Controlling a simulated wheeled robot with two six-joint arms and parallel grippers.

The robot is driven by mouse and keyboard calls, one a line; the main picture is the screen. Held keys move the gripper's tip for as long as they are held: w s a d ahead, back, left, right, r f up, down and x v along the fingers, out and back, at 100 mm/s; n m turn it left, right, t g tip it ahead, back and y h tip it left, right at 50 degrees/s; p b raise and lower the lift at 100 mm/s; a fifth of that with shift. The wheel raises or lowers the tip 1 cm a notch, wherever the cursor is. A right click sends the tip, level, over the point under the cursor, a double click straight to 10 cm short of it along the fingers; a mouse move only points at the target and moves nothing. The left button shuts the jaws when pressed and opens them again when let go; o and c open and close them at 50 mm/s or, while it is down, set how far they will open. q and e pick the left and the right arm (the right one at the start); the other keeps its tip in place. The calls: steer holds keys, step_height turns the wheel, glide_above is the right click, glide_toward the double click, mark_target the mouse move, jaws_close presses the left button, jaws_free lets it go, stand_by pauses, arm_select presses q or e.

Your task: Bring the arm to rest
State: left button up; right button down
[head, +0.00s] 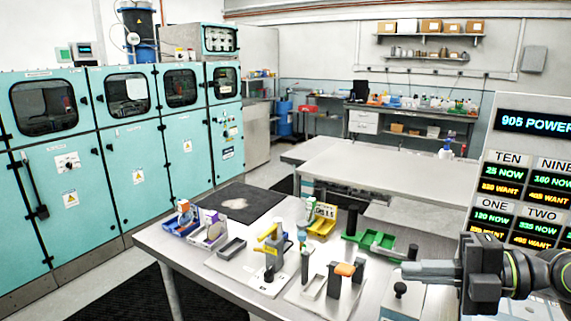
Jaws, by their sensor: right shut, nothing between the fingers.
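My right gripper (408,269) comes in from the lower right in the head view. Its fingers point left and are shut with nothing between them. It is above the right part of the near table (192,262), close to a small black-knobbed fixture (400,289). The right arm lies along the right edge of the view, in front of the display board. My left gripper is not in view.
The table holds a yellow-handled press (270,245), an orange-topped stand (345,269), a yellow bin (321,226), a green tray (369,240) and blue bins (181,223). A display board (525,165) stands at right. Teal cabinets (136,165) line the left.

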steer(key=w+d+m+t+h, duration=0.25)
steer(key=d+m+t, duration=0.35)
steer(key=m+t, duration=0.95)
steer(key=s+d+f+m+g+h, duration=0.2)
steer(key=d+f+m+h, duration=0.3)
steer(key=f+m+h, duration=0.3)
steer(key=s+d+f+m+g+h, duration=0.1)
steer(key=d+f+m+h, duration=0.3)
steer(key=f+m+h, duration=0.35)
steer(key=s+a+f+g+y, duration=0.1)
steer(key=s+a+f+g, duration=0.2)
steer(key=s+f+g, duration=0.6)
steer(key=s+a+f+g, duration=0.2)
steer(key=s+f+g, duration=0.3)
steer(key=s+f, duration=0.8)
step_height(320, 180, down, 24)
steer(key=d+f+g, duration=0.1)
steer(key=d, duration=0.1)
steer(key=s+a+f+g, duration=0.1)
steer(key=s+f, duration=1.3)
steer(key=s, duration=0.1)
steer(key=shift+a+f+y, duration=0.15)
steer(key=shift+a+y, duration=0.2)
steer(key=shift+y, duration=0.05)
